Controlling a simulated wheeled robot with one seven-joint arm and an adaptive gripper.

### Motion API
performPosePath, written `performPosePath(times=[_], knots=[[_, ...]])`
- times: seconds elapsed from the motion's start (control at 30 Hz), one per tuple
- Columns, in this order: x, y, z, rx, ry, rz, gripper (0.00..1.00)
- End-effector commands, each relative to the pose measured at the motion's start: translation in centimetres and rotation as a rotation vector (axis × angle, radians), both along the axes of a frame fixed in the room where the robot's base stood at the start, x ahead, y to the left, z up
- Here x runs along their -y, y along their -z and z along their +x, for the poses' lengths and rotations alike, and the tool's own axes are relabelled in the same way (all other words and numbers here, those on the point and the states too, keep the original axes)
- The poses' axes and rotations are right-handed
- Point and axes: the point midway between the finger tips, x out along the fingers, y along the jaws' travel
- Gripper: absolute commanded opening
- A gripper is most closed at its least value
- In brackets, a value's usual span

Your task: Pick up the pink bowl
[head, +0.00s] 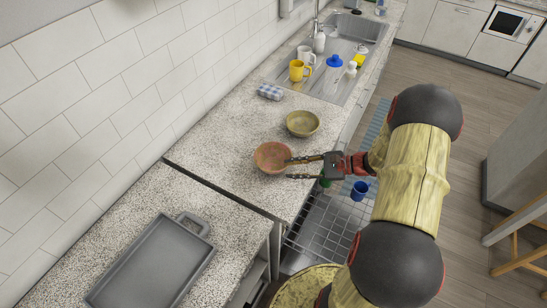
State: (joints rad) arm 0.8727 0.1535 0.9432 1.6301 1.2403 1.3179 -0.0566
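The pink bowl (267,157) stands upright on the speckled counter, near the gap in the worktop. It looks empty. My gripper (289,168) reaches in from the right with its two dark fingers spread apart. The upper fingertip overlaps the bowl's right rim in the picture; the lower fingertip is just past the bowl's lower right side. Nothing is between the fingers. I cannot tell whether a finger touches the bowl or how high it is above the counter.
An olive-yellow bowl (303,124) stands close behind the pink bowl. A folded checked cloth (270,91), a yellow mug (297,71) and a sink (350,28) lie farther back. A grey tray (150,266) is at front left. An open wire rack (335,225) holds a blue cup (359,191) below the counter edge.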

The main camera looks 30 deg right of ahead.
Motion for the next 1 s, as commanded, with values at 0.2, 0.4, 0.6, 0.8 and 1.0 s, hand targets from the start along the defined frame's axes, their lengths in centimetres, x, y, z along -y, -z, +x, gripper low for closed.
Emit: performPosePath(times=[0.2, 0.4, 0.6, 0.8, 1.0], knots=[[-1.0, 1.0, 1.1, 0.0, 0.016, 0.015, 0.25], [-2.6, 1.6, 2.3, 0.001, 0.014, 0.013, 0.25], [-4.7, 2.6, 4.0, 0.001, 0.013, 0.013, 0.25], [-5.3, 2.9, 4.7, 0.0, 0.015, 0.012, 0.25], [-5.3, 2.9, 4.6, 0.001, 0.016, 0.012, 0.24]])
